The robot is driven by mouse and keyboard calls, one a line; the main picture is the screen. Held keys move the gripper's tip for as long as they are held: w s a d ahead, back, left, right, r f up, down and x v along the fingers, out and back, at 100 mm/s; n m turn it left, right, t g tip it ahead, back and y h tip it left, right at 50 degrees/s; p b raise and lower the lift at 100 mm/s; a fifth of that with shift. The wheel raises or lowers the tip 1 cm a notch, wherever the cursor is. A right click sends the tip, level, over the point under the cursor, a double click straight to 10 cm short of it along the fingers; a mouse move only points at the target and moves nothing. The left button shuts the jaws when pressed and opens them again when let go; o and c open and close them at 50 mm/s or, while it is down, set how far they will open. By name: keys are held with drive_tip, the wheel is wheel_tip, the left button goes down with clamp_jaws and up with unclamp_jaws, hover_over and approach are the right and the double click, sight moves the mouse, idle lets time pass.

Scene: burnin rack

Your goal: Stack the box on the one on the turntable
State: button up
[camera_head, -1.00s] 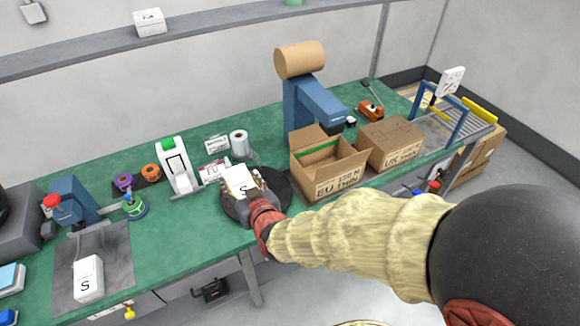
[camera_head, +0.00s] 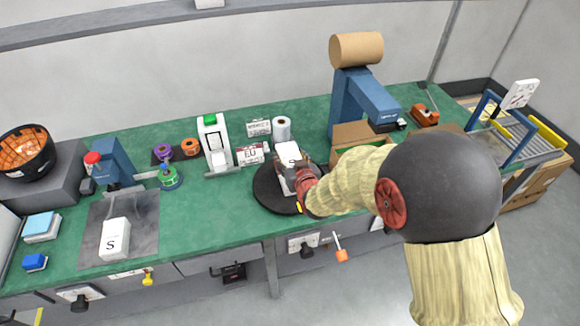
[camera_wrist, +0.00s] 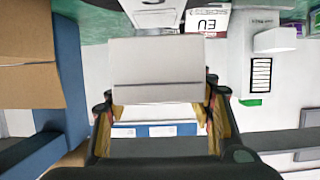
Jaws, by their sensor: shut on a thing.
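A white box marked S (camera_head: 289,154) is in my gripper (camera_head: 300,172), above the black round turntable (camera_head: 265,195). In the wrist view my gripper (camera_wrist: 157,98) is shut on this box (camera_wrist: 157,72), with a finger on each side. A white surface (camera_head: 284,185) shows below the held box, apparently the box on the turntable; my gripper partly hides it. I cannot tell whether the two boxes touch. Another white box marked S (camera_head: 115,239) stands on the grey mat (camera_head: 140,212) at the left.
A label dispenser (camera_head: 215,142), an EU card (camera_head: 251,154) and a white roll (camera_head: 282,128) stand behind the turntable. A blue stand (camera_head: 350,95) and an open carton (camera_head: 352,133) are to its right, the carton partly behind my arm.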

drive_tip(key=shift+w+f, duration=0.35)
drive_tip(key=shift+w+f+b, duration=0.2)
drive_tip(key=shift+f+b, duration=0.65)
drive_tip(key=shift+f, duration=0.85)
drive_tip(key=shift+f, duration=0.2)
drive_tip(key=o, duration=1.2)
drive_tip(key=shift+o, duration=0.4)
